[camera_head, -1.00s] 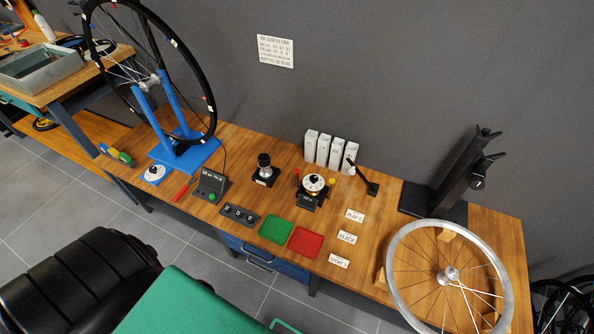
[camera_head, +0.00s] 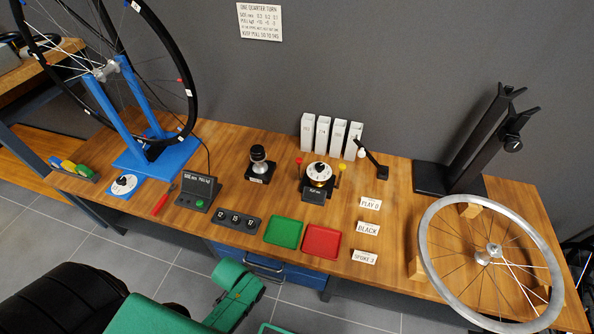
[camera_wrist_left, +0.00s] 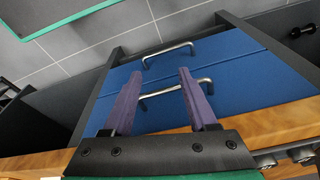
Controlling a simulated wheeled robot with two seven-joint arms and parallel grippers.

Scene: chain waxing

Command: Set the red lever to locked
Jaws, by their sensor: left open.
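The small red-knobbed lever (camera_head: 299,162) stands at the left side of a round dial device (camera_head: 319,175) on the workbench. A yellow-knobbed lever (camera_head: 342,169) stands at its right side. At this size I cannot tell which setting the red lever is in. My left gripper (camera_wrist_left: 160,73) is open and empty in the left wrist view, its two purple fingers in front of blue drawers with metal handles. It is well away from the red lever, which that view does not show. My right gripper is not in view.
A green tray (camera_head: 284,232) and a red tray (camera_head: 321,241) lie in front of the dial device. White boxes (camera_head: 323,134) stand behind it, and a black-topped knob device (camera_head: 260,166) is to its left. A wheel (camera_head: 490,252) lies at the right. A blue drawer (camera_head: 262,263) is below the bench.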

